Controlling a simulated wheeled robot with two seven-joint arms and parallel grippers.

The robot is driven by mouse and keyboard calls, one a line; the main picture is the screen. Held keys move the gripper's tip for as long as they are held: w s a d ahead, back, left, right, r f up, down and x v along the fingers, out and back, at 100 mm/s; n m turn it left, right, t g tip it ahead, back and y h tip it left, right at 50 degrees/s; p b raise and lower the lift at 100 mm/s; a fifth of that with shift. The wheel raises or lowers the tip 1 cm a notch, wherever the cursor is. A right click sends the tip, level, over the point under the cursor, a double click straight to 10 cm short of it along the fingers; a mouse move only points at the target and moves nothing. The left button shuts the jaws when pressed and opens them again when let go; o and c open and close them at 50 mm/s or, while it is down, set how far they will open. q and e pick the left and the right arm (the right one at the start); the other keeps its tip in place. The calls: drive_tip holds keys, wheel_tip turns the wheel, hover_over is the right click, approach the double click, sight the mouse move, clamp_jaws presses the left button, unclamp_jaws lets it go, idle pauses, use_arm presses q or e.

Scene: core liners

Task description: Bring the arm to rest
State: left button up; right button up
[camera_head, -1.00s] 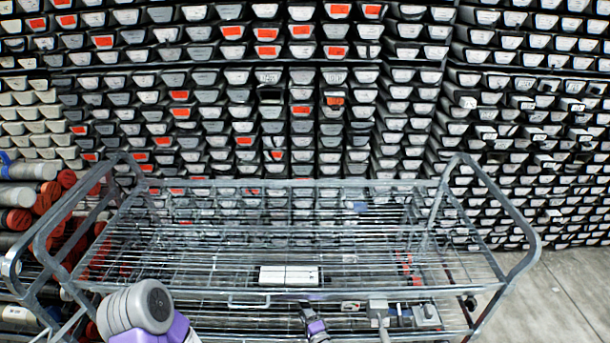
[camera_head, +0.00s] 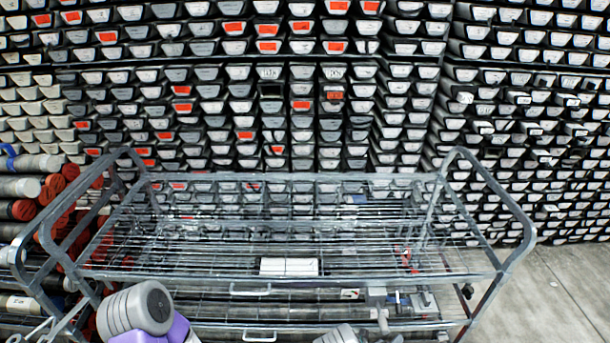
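A grey, ribbed and purple link of my own arm (camera_head: 140,312) shows at the bottom left, in front of the cart's left end. A small grey rounded piece (camera_head: 340,334) shows at the bottom middle, cut off by the picture edge; it may be part of my other arm. No gripper fingers can be made out in this view, so I cannot see whether either gripper holds anything.
A grey metal wire cart (camera_head: 490,278) stands ahead, with a white block (camera_head: 289,266) on it and grey fittings (camera_head: 382,302) lower right. Racks of trays (camera_head: 300,107) fill the back. Tubes with red ends (camera_head: 50,187) lie left. Floor (camera_head: 560,295) is clear at right.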

drive_tip(key=s+d+f+m+g, duration=0.1)
drive_tip(key=s+f+m+g, duration=0.1)
drive_tip(key=s+m+g, duration=0.3)
drive_tip(key=s+d+f+m+g, duration=0.2)
drive_tip(key=s+m, duration=0.2)
drive_tip(key=s, duration=0.4)
drive_tip(key=s+a+f+m+g+y+b, duration=0.2)
drive_tip(key=s+a+m+g+y, duration=0.25)
drive_tip(key=s+m, duration=0.4)
drive_tip(key=s+a+r+m+g+y+b, duration=0.1)
drive_tip(key=s+a+m+y, duration=0.25)
drive_tip(key=a+m, duration=0.2)
drive_tip(key=s+a+r+m+g+y, duration=0.1)
drive_tip(key=s+a+r+m+y, duration=0.1)
drive_tip(key=s+a+m, duration=0.3)
drive_tip(key=w+a+r+m+t+y+b, duration=0.2)
drive_tip(key=w+a+r+m+t+y, duration=0.1)
drive_tip(key=m, duration=0.9)
drive_tip(key=w+a+r+t, duration=0.1)
drive_tip(key=a+r+t, duration=0.1)
drive_tip(key=a+r, duration=0.1)
drive_tip(key=shift+w+a+r+m+y, duration=0.15)
drive_tip(key=shift+a+r+m+y, duration=0.15)
drive_tip(key=shift+a+r+m, duration=0.15)
